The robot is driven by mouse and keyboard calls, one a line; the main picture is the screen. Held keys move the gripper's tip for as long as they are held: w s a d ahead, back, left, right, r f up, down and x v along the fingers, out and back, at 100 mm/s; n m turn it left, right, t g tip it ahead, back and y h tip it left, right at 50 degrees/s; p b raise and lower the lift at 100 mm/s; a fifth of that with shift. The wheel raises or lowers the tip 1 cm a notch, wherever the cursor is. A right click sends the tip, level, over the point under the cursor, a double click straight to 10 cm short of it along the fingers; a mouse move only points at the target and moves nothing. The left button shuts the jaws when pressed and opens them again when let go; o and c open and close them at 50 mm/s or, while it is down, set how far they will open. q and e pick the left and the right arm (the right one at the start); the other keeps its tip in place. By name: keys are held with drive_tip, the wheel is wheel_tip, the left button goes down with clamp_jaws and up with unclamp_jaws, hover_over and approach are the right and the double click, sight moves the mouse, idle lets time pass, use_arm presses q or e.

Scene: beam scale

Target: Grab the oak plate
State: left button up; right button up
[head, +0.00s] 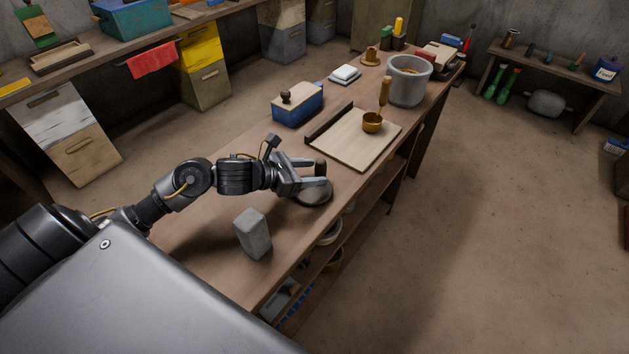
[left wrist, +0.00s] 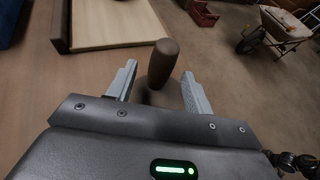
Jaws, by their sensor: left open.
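A round dark disc (head: 316,196) with an upright brown knob (head: 320,167) lies near the front edge of the workbench. My left gripper (head: 322,174) is open at the knob, with a finger on either side. In the left wrist view the knob (left wrist: 162,62) stands between the spread fingers, with gaps visible. The disc is partly hidden by the gripper. A pale wooden board (head: 352,140) with a dark raised edge lies farther along the bench, apart from the gripper. I cannot tell for sure which one is the oak plate. My right gripper is not in view.
A grey block (head: 253,233) stands on the bench near my arm. A brass scoop (head: 373,122) stands on the board. A blue box with a wooden top (head: 298,103) and a grey bucket (head: 408,80) stand beyond. Bare bench surface lies left of the gripper.

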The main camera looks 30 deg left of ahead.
sight(320, 170)
use_arm(q)
drive_tip(key=x, duration=0.2)
drive_tip(key=shift+w+d, duration=0.15)
drive_tip(key=shift+w, duration=0.15)
drive_tip(key=shift+w+d+f, duration=0.15)
drive_tip(key=shift+w, duration=0.05)
drive_tip(key=shift+c, duration=1.2)
drive_tip(key=c, duration=0.8)
drive_tip(key=shift+c, duration=0.2)
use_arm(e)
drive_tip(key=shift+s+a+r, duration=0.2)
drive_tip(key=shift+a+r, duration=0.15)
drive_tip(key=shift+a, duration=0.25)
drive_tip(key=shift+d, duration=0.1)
